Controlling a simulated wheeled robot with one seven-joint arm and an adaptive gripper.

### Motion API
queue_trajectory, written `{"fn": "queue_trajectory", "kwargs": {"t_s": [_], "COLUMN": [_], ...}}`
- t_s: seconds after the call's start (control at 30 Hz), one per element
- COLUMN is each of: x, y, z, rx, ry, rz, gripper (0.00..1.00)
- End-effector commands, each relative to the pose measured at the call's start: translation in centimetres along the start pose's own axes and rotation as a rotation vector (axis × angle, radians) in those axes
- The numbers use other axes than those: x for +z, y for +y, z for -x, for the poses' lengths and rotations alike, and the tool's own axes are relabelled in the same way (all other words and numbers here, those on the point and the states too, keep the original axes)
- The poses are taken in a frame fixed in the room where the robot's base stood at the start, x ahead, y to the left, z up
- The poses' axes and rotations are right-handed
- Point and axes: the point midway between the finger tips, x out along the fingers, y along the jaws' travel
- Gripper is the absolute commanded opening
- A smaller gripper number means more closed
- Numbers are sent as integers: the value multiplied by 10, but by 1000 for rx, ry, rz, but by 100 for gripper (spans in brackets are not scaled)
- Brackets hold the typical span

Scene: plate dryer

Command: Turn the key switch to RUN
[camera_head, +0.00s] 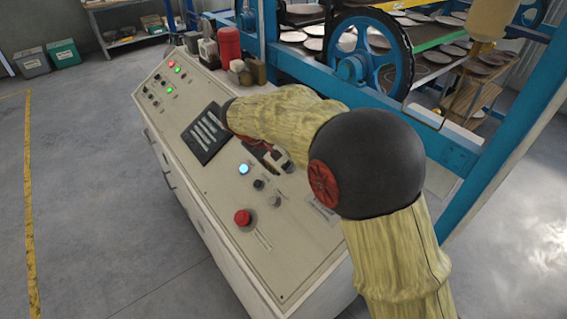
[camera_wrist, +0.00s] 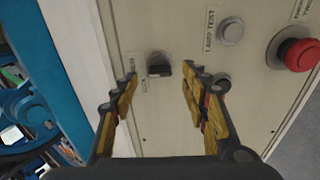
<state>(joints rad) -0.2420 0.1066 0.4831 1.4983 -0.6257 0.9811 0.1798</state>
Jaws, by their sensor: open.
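In the wrist view a dark switch with a raised grip (camera_wrist: 158,68) stands on the pale panel, beside a small label I cannot read; it looks like the key switch. My gripper (camera_wrist: 158,88) is open and empty, its two padded fingers spread wide. The switch shows between and just beyond the fingertips, nearer the left one, with no visible contact. In the head view my gripper (camera_head: 272,157) is over the right part of the sloped console, partly hidden by my arm. I cannot make out the key switch for certain there, nor its setting.
A red mushroom button (camera_wrist: 298,53) and a grey lamp test button (camera_wrist: 230,31) are to the right. Another round control (camera_wrist: 221,82) is partly behind the right finger. A lit blue button (camera_head: 243,169) is near my gripper. The dryer's blue frame (camera_head: 440,145) stands behind the console.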

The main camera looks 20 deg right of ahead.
Motion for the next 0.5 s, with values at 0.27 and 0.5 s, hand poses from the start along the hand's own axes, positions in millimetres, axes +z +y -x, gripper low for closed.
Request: {"fn": "queue_trajectory", "kwargs": {"t_s": [0.27, 0.5], "x": [-1, 0], "y": [0, 0], "z": [57, 83], "rx": [0, -1], "ry": [3, 0], "rz": [-1, -1], "gripper": [45, 45]}}
